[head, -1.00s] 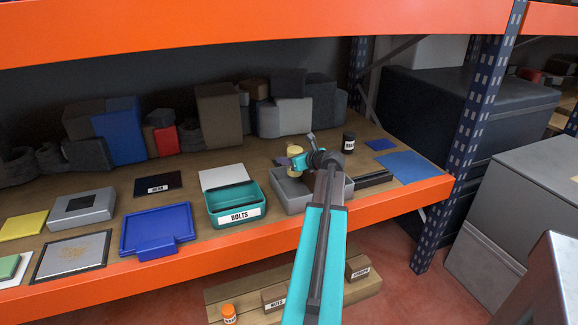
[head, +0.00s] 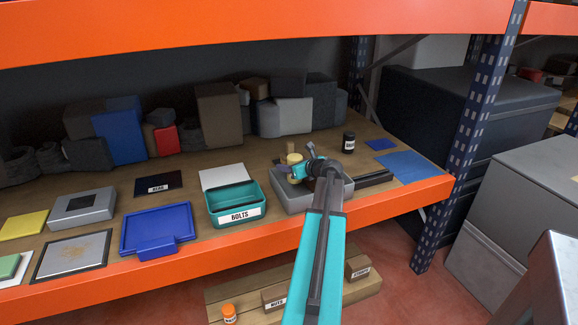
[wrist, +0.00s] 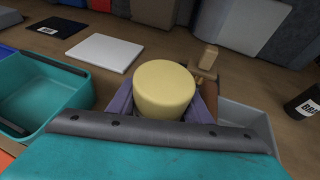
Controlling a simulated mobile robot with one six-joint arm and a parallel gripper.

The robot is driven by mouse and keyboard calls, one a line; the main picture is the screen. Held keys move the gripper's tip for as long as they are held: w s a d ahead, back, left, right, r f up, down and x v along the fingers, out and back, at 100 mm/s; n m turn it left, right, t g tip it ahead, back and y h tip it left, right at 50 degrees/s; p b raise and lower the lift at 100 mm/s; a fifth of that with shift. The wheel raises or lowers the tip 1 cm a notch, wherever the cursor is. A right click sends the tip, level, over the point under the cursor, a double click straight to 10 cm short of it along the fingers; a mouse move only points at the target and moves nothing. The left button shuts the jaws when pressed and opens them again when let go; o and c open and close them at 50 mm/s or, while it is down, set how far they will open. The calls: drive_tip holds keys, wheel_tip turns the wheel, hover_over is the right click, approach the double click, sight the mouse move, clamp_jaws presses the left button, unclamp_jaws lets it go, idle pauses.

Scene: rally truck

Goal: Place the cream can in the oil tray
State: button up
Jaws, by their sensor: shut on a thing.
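The cream can (head: 294,158) is a short pale-yellow cylinder, and it fills the middle of the wrist view (wrist: 164,88). My gripper (head: 297,168) is shut on it, with purple fingers on both sides of the can in the wrist view. The can is upright at the back left of an open grey tray (head: 289,203). The tray also shows right of the can in the wrist view (wrist: 246,113). No label on this tray is readable. The can's underside is hidden, so I cannot tell whether it touches anything.
A teal BOLTS bin (head: 220,207) stands close on the left, with a white plate (head: 225,177) behind. A wooden-handled item (wrist: 207,60) is just behind the can. A dark labelled can (head: 348,143) stands at right. A speckled silver tray (head: 73,255) lies far left.

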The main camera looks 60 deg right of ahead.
drive_tip(key=shift+f, duration=0.6)
drive_tip(key=o, duration=1)
drive_tip(key=shift+r, duration=0.2)
drive_tip(key=v, duration=1.2)
drive_tip(key=shift+a+r, duration=0.15)
drive_tip(key=shift+r, duration=0.25)
